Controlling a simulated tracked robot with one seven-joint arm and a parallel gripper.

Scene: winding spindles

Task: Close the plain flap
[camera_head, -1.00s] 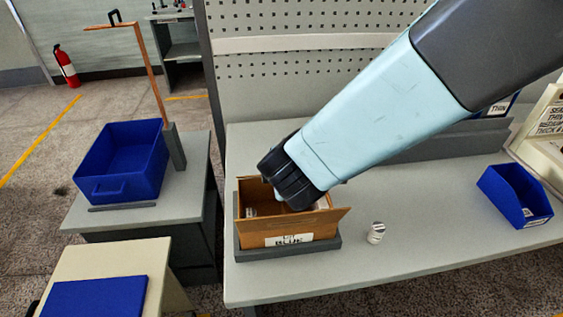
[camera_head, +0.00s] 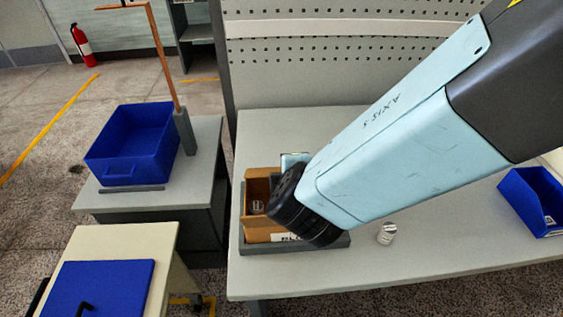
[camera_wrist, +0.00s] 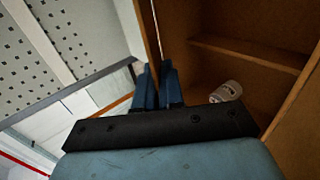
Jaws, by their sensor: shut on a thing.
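A brown open box (camera_head: 258,228) with a partly hidden label on its front stands in a grey tray on the bench. My arm covers its right side. In the wrist view my gripper (camera_wrist: 158,84) has its two blue fingers close together at the upright edge of a thin wooden panel (camera_wrist: 150,38), with the box's inside to the right. The gripper is shut on this panel, seemingly a flap of the box. I cannot read whether it is the plain one. A white spool (camera_wrist: 226,92) lies inside the box.
A small spool (camera_head: 387,234) stands on the bench right of the box. A blue bin (camera_head: 532,200) is at the right. A large blue crate (camera_head: 128,172) stands on the left table beside a wooden post (camera_head: 163,60). A pegboard (camera_head: 370,60) rises behind.

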